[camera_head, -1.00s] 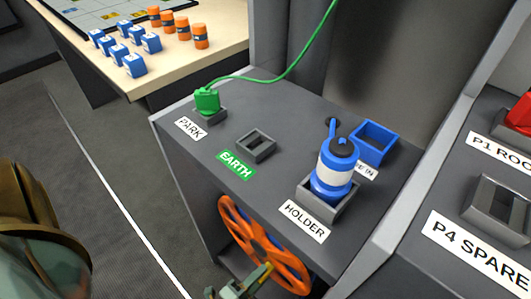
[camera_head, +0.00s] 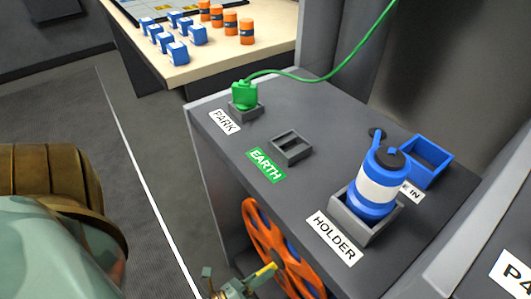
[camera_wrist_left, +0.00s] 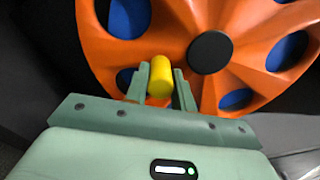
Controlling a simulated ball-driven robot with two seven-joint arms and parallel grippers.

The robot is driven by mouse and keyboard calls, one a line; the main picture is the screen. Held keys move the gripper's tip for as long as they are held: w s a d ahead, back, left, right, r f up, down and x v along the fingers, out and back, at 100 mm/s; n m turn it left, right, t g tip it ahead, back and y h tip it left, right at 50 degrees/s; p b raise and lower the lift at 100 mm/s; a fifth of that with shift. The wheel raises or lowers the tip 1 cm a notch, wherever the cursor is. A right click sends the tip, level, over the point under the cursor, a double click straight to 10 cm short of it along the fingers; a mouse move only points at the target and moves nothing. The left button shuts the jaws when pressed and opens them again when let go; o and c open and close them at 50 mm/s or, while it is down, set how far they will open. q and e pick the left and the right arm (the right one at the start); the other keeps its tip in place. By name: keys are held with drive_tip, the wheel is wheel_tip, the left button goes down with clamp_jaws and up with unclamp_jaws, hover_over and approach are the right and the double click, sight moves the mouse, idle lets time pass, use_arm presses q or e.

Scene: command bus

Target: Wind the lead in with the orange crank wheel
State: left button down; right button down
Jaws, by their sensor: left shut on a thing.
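The orange crank wheel (camera_head: 285,255) is on the front face of the grey console, below the HOLDER label. In the left wrist view the wheel (camera_wrist_left: 178,30) fills the upper part, with a dark hub and blue showing through its openings. My left gripper (camera_head: 250,281) is at the wheel's lower left. In the left wrist view the gripper (camera_wrist_left: 160,82) is shut on the wheel's yellow handle (camera_wrist_left: 160,76). A blue plug with a white band (camera_head: 378,188) stands in the HOLDER socket. The lead on the wheel is not clearly visible. My right gripper is out of view.
A green plug (camera_head: 243,95) with a green cable sits in the PARK socket. The EARTH socket (camera_head: 291,147) is empty. A blue square socket (camera_head: 427,160) is behind the blue plug. A table (camera_head: 205,66) holds blue blocks and orange cylinders.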

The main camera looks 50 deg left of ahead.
use_arm(q)
drive_tip(key=shift+s+a+f+m, duration=0.1)
drive_tip(key=shift+a+m, duration=0.1)
drive_tip(key=shift+m, duration=0.1)
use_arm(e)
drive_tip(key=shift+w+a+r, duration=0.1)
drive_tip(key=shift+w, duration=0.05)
use_arm(q)
drive_tip(key=c, duration=1.2)
unclamp_jaws()
drive_tip(key=shift+o, duration=0.2)
drive_tip(key=s+p, duration=0.1)
drive_tip(key=s, duration=1.5)
drive_tip(key=shift+a, duration=0.3)
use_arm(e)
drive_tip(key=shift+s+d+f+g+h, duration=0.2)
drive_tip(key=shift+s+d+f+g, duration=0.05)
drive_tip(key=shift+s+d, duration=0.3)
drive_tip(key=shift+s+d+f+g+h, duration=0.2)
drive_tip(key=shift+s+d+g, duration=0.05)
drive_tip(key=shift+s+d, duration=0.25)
use_arm(q)
drive_tip(key=shift+s, duration=0.1)
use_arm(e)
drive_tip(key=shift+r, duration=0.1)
